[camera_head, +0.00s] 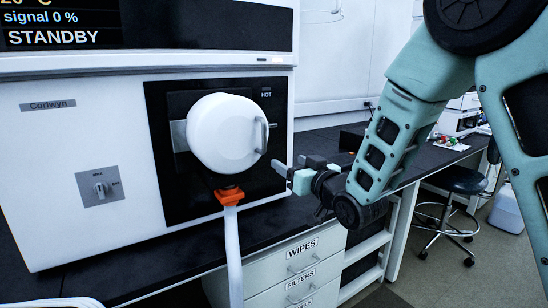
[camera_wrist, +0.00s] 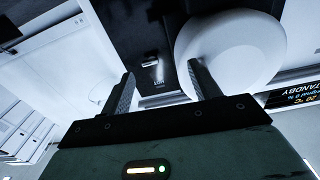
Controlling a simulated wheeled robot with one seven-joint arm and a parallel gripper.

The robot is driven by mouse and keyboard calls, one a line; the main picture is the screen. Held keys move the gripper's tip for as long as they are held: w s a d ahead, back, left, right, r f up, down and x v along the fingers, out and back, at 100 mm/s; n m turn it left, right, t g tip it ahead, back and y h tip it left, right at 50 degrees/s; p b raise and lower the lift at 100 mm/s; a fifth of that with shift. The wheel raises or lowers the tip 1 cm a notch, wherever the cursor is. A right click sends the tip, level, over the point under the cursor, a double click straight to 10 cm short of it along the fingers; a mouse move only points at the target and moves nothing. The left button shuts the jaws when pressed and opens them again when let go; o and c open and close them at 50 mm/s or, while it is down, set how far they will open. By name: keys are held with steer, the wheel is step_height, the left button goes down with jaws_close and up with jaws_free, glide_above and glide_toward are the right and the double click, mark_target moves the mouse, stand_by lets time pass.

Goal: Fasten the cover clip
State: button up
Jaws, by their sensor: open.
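A round white cover (camera_head: 222,134) sits on the black front panel of the white instrument. A grey curved piece (camera_head: 261,135), which looks like the clip, stands at the cover's right edge; I cannot tell whether it is latched. My gripper (camera_head: 290,165) is open and empty, to the right of the cover and slightly below the clip, apart from both in the head view. In the wrist view, my gripper (camera_wrist: 164,80) has its jaws spread, with the right finger in front of the white cover's (camera_wrist: 240,50) edge.
An orange collar (camera_head: 230,195) and white hose (camera_head: 233,250) hang below the cover. A switch plate (camera_head: 100,187) is left on the instrument (camera_head: 50,150), whose screen reads STANDBY. A HOT label (camera_head: 266,95) is above right. Drawers (camera_head: 295,265) stand below the dark bench.

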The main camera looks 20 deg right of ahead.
steer(key=d+f+t+y+b, duration=0.1)
steer(key=d+f+t+b, duration=0.1)
steer(key=d+t+b, duration=0.15)
steer(key=p, duration=0.2)
glide_toward(272, 127)
steer(key=shift+n+y, duration=0.3)
steer(key=shift+n, duration=0.1)
steer(key=x, duration=0.8)
steer(key=shift+w, duration=0.3)
steer(key=c, duration=1)
